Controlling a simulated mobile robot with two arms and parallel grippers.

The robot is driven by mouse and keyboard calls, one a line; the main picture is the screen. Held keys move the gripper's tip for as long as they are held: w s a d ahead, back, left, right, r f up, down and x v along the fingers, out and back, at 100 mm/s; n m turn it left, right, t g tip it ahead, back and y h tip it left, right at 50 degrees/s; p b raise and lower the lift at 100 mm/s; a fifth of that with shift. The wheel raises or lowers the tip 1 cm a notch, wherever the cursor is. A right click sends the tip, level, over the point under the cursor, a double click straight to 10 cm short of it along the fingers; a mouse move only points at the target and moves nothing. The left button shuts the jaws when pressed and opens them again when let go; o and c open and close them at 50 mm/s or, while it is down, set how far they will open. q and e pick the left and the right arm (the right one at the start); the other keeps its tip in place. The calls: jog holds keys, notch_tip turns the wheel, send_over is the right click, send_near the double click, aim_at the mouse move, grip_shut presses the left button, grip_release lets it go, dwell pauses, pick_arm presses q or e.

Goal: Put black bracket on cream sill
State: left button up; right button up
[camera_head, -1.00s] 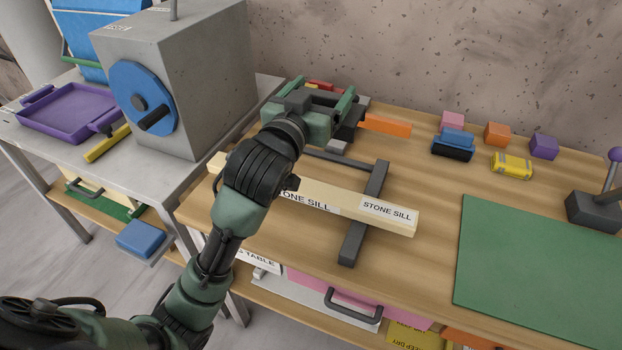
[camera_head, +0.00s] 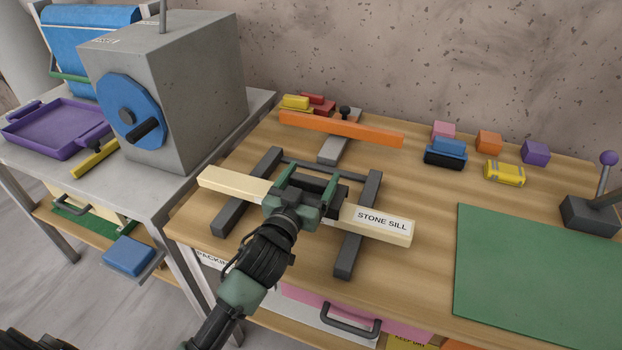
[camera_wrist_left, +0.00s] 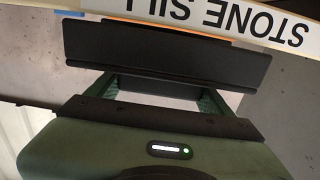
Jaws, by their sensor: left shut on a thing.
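The cream sill (camera_head: 391,226), labelled "STONE SILL", lies across two dark grey supports on the wooden table. It also shows at the top of the left wrist view (camera_wrist_left: 200,24), with its label upside down. My left gripper (camera_head: 306,183) is over the middle of the sill, shut on the black bracket (camera_head: 340,194). The bracket spans the gripper's fingers in the left wrist view (camera_wrist_left: 165,55), close to the sill. I cannot tell whether the bracket touches the sill. The gripper hides the sill's middle. My right gripper is not in view.
An orange bar (camera_head: 340,129) lies behind the supports. Several small blocks, including a purple one (camera_head: 535,152), stand along the back. A green mat (camera_head: 540,270) and a lever (camera_head: 590,212) are at the right. A grey machine (camera_head: 195,90) stands on the left bench.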

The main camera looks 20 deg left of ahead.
pick_arm(q)
jog(key=shift+f, duration=0.15)
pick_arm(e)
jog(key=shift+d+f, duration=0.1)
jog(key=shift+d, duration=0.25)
pick_arm(q)
jog(key=shift+f+b, duration=0.35)
jog(key=shift+f, duration=0.2)
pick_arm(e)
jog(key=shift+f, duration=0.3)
pick_arm(q)
jog(key=o, duration=1.3)
jog(key=shift+r, duration=0.25)
jog(key=shift+r+p, duration=0.5)
jog(key=s+b, duration=0.1)
jog(key=s, duration=1.1)
jog(key=shift+a+b, duration=0.25)
jog(key=shift+b, duration=0.15)
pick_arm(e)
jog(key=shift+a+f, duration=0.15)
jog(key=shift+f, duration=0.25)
